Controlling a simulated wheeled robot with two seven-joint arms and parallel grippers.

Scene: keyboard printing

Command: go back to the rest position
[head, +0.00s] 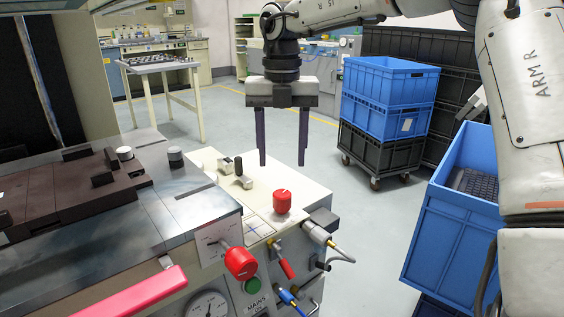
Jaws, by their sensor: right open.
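My right gripper (281,163) hangs with its fingers down in the upper middle of the head view. Its two dark fingers are apart and nothing is between them. It appears above the right part of the printing machine (225,170), behind the red knob (282,201) on the machine's cream top. My right arm (530,110) comes in from the right edge and reaches across the top. My left gripper is not in the head view.
A blue crate (440,235) holding a dark keyboard (474,184) stands at the right. Stacked blue crates (388,115) stand on a black wheeled crate (380,150) behind. A small table (160,66) is at the back left. Grey floor (340,200) lies open between machine and crates.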

